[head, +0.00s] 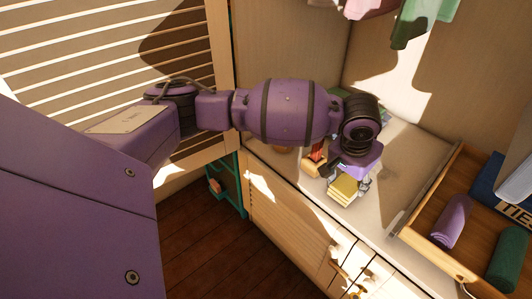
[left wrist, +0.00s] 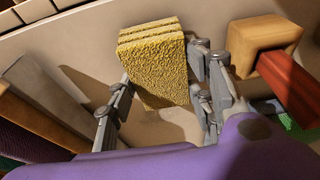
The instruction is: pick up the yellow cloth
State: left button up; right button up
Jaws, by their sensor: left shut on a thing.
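The yellow cloth (head: 343,191) is a folded, layered, rough-textured block at the front of the pale wardrobe shelf in the head view. In the left wrist view the cloth (left wrist: 155,65) fills the space between the grey fingers. My left gripper (head: 350,185) reaches down over the shelf and is shut on the cloth; its fingers (left wrist: 160,78) stand on two opposite sides of it. I cannot tell whether the cloth touches the shelf. My right gripper is not in view.
A wooden block with a red piece (head: 315,160) lies close left of the gripper. An open drawer (head: 408,229) at right holds a purple roll (head: 451,221) and a green roll (head: 505,262). Clothes (head: 415,22) hang above. A louvred door (head: 70,60) stands at left.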

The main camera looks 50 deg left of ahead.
aim_at(353, 180)
pick_arm(q)
notch_tip(353, 180, up, 3)
jog(key=shift+w+r+p, duration=0.1)
jog(key=shift+p, duration=0.45)
jog(key=s+d+r+p, duration=0.7)
jog(key=s+d+r, duration=0.2)
jog(key=s, duration=0.1)
jog(key=shift+s+d, duration=0.2)
jog(key=shift+d, duration=0.1)
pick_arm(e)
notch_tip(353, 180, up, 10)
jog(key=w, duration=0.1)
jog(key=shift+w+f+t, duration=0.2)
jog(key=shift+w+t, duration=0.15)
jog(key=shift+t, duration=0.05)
pick_arm(q)
jog(key=shift+r, duration=0.1)
jog(key=o, duration=0.4)
jog(key=shift+c, duration=1.3)
